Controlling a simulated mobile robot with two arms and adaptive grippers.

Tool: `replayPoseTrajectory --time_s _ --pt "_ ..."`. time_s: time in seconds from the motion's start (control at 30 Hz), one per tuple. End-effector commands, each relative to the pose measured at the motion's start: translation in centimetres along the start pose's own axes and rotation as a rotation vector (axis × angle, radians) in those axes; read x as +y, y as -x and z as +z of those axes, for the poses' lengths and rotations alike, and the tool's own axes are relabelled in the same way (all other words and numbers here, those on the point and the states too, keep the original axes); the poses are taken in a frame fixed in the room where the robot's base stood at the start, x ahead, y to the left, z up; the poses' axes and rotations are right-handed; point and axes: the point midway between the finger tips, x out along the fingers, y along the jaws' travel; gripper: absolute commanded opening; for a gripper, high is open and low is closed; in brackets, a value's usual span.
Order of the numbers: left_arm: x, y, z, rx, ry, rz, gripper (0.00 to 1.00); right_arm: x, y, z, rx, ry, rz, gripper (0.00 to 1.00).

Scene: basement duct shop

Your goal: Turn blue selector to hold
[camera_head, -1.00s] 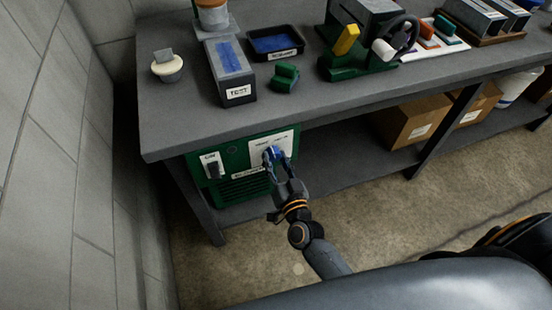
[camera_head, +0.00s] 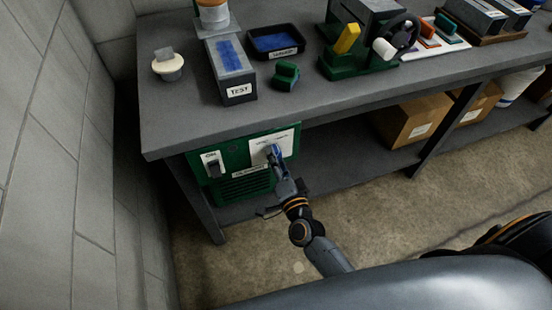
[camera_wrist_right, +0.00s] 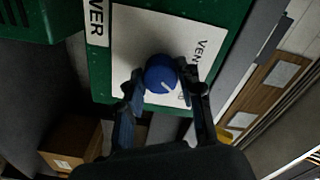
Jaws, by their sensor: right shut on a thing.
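The blue selector (camera_wrist_right: 160,72) is a round knob with a white pointer line, on a white plate (camera_wrist_right: 128,40) marked "VENT" in the right wrist view. The pointer slants toward the lower right of that view. Other lettering on the plate is hidden or too small to read. The plate is on the front of a green panel (camera_head: 236,160) under the bench. My right gripper (camera_head: 275,154) is shut on the knob, one finger on each side; its fingers also show in the wrist view (camera_wrist_right: 161,80). My left gripper is not in view.
A dark switch (camera_head: 215,168) on its own white plate sits left of the selector. The grey bench top (camera_head: 200,125) overhangs the panel. A bench leg (camera_head: 200,205) and a block wall (camera_head: 60,180) stand to the left. Cardboard boxes (camera_head: 415,122) sit on the lower shelf.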

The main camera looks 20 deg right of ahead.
Motion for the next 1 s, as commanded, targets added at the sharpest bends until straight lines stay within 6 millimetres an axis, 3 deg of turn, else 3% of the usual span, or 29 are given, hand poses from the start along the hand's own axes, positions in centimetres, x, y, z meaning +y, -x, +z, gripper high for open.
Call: replayPoseTrajectory --time_s 0.57,0.6,0.67,1.0 --pt "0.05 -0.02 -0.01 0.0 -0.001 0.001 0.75 0.0 0.01 0.0 -0.001 -0.031 0.0 0.05" --pt "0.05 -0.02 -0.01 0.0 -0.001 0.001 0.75 0.0 0.01 -0.01 -0.001 -0.031 0.0 0.45" --pt "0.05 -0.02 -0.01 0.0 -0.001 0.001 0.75 -0.01 0.01 -0.01 -0.001 -0.03 0.0 0.57" --pt "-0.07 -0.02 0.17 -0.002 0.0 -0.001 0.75 0.02 0.16 0.01 -0.001 -0.029 0.001 0.6"
